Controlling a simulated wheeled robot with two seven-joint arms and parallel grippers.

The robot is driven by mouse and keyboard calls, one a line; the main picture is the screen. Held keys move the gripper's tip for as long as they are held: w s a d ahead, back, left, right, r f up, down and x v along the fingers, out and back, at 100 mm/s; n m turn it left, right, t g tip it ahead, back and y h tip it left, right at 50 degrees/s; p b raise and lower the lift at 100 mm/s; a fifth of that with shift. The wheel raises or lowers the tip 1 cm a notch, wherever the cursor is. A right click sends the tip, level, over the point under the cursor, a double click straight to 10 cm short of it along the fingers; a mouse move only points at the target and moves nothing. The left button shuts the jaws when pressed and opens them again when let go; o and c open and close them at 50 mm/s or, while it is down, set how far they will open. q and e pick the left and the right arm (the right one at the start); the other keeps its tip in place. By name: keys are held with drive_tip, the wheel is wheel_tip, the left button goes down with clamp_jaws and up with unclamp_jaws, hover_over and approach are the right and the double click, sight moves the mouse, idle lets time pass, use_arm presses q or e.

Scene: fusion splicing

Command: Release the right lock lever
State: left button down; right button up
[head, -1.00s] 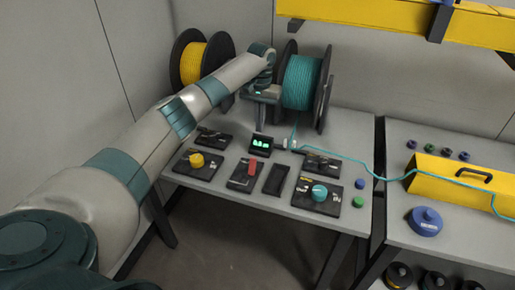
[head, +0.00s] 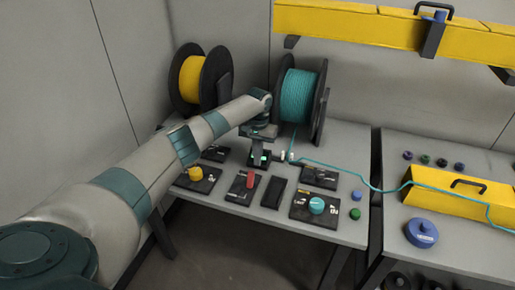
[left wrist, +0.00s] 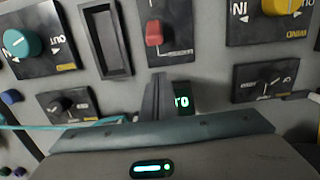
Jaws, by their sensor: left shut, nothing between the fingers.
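A black plate with a small dark lever (head: 320,177), which I take for the right lock lever, sits on the grey bench behind the teal knob. It also shows at the left of the left wrist view (left wrist: 68,105). A similar lever plate (head: 215,153) sits on the left, partly behind my arm; the left wrist view shows it on the right (left wrist: 263,82). My left gripper (head: 257,157) is shut and empty, pointing down beside the small display, left of the right lever plate and apart from it.
The small display (left wrist: 183,101) shows green digits. A red switch (head: 250,181), an empty black tray (head: 273,192), a yellow knob (head: 196,173) and a teal knob (head: 316,206) stand in front. Teal cable (head: 340,168) runs rightward from its spool (head: 301,97).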

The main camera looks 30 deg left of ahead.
sight(250, 179)
use_arm(q)
drive_tip(key=shift+s+f, duration=0.1)
drive_tip(key=shift+f, duration=0.3)
drive_tip(key=shift+s+d+r+p, duration=0.1)
drive_tip(key=shift+s+r+p, duration=0.2)
drive_tip(key=shift+s+p, duration=0.3)
drive_tip(key=shift+s+d+r+p, duration=0.1)
drive_tip(key=shift+s+r+p, duration=0.15)
drive_tip(key=shift+s+p, duration=0.3)
drive_tip(key=shift+s+d+r+p, duration=0.2)
drive_tip(key=shift+s+p, duration=0.25)
drive_tip(key=shift+s, duration=0.15)
drive_tip(key=shift+w+f, duration=0.1)
